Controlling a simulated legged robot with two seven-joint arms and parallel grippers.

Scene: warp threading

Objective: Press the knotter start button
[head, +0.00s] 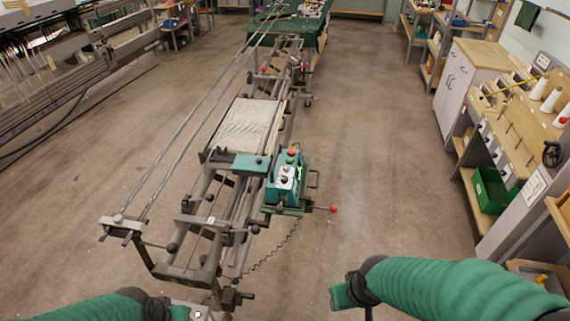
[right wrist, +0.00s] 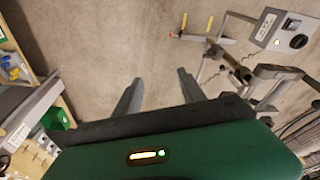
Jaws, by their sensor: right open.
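The knotter (head: 270,190) is a teal machine on the long metal frame in the head view. Its light panel (head: 287,177) carries dark round controls, and a red button (head: 291,152) sits on top. I cannot read which control is the start button. A pale box with a black round button (right wrist: 298,41) shows at the upper right of the right wrist view. My right gripper (right wrist: 158,92) is open and empty over the floor, apart from the machine. In the head view my right arm is right of and nearer than the knotter. My left arm is at the bottom left, its fingers not distinguishable.
A red-knobbed lever (head: 333,209) sticks out right of the knotter; its red end also shows in the right wrist view (right wrist: 173,35). Long rails run along the frame. A bench (head: 520,125) with cones and a green bin (head: 492,190) stands right. Floor between is clear.

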